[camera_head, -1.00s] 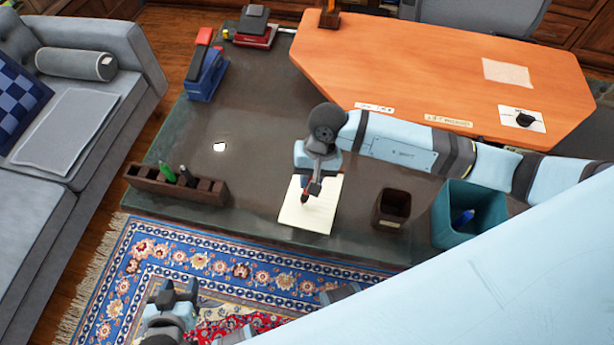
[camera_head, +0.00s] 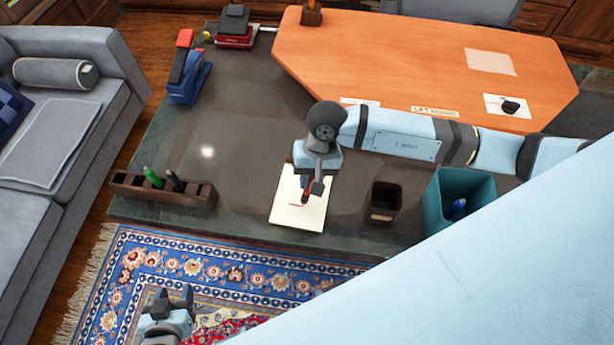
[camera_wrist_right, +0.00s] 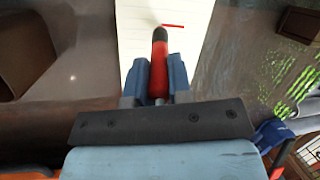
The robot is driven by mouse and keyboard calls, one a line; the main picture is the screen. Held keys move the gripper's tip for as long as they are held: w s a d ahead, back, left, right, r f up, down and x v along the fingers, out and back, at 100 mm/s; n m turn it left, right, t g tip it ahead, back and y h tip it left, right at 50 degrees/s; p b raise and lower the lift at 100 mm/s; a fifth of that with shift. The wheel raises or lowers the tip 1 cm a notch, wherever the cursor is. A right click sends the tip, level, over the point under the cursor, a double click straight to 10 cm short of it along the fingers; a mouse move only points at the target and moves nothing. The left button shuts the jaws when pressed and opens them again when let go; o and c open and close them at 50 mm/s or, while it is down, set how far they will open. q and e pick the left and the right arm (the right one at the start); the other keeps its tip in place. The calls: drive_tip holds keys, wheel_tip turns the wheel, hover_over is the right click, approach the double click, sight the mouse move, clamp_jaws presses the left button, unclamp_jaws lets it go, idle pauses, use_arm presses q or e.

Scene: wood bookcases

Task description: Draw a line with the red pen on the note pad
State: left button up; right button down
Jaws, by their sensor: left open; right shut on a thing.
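The note pad (camera_head: 289,212) lies on the dark desk, a cream lined sheet. A short red line (camera_head: 296,205) is on it; it also shows in the right wrist view (camera_wrist_right: 174,26). My right gripper (camera_head: 309,186) is above the pad, shut on the red pen (camera_head: 305,196). In the right wrist view the red pen (camera_wrist_right: 160,68) sits between the fingers, its dark tip pointing at the pad near the left end of the line. I cannot tell if the tip touches the paper. My left gripper (camera_head: 172,299) is open and empty over the rug.
A wooden pen holder (camera_head: 165,191) with a green and a black pen stands left of the pad. A brown cup (camera_head: 384,201) and a teal bin (camera_head: 462,205) stand to the right. A blue stapler (camera_head: 189,78) is at the back left. The desk between is clear.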

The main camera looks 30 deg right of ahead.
drive_tip(key=shift+s+d, duration=0.2)
drive_tip(key=shift+d, duration=0.1)
drive_tip(key=shift+s+d, duration=0.1)
drive_tip(key=shift+d, duration=0.05)
drive_tip(key=shift+s+d+b, duration=0.35)
drive_tip(key=shift+d+b, duration=0.05)
drive_tip(key=shift+b, duration=0.05)
drive_tip(key=shift+a+f, duration=0.1)
drive_tip(key=shift+w+a+b, duration=0.45)
drive_tip(key=shift+a+b, duration=0.05)
drive_tip(key=shift+w+a+b, duration=0.45)
drive_tip(key=shift+a+b, duration=0.05)
drive_tip(key=shift+a, duration=0.05)
